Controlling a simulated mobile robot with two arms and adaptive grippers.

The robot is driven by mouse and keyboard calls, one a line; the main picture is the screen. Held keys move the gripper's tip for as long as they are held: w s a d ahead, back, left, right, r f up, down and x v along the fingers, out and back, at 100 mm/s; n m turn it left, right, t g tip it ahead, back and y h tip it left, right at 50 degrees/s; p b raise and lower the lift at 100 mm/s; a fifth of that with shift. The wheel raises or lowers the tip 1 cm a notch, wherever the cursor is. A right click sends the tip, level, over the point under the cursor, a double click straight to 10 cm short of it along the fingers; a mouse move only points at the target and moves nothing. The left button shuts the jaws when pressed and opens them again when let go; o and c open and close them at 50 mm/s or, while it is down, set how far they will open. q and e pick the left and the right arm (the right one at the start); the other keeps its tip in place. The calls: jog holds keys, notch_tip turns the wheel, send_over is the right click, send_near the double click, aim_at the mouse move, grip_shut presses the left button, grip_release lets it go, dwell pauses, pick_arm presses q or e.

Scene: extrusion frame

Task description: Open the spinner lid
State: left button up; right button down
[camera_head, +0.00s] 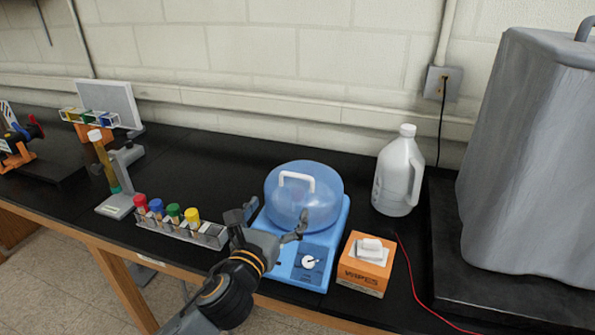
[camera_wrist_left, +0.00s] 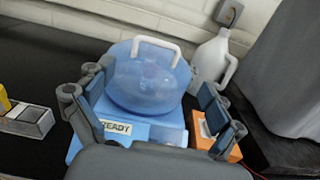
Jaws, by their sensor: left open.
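The spinner (camera_head: 312,262) is a blue machine on the black bench, with a round translucent blue lid (camera_head: 318,200) that looks closed. A white handle (camera_head: 297,181) arches over the lid; it also shows in the left wrist view (camera_wrist_left: 156,47). A white knob (camera_head: 309,262) sits on the front panel. My left gripper (camera_head: 272,226) is open and empty, in front of the lid. In the left wrist view its fingers (camera_wrist_left: 150,110) stand apart on either side of the spinner, and a "READY" label (camera_wrist_left: 115,127) shows between them. My right gripper is out of view.
A wipes box (camera_head: 365,266) stands right of the spinner, with a white jug (camera_head: 399,172) behind it. A tube rack (camera_head: 180,228) with coloured caps is at the left. A large grey covered object (camera_head: 525,150) fills the right. A red wire (camera_head: 412,280) lies near the box.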

aim_at(297, 176)
pick_arm(q)
jog(key=p+x, duration=0.2)
jog(key=x, duration=1)
jog(key=shift+w+d, duration=0.1)
jog(key=shift+w, duration=0.4)
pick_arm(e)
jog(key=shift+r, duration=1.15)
pick_arm(q)
jog(key=shift+c, duration=0.5)
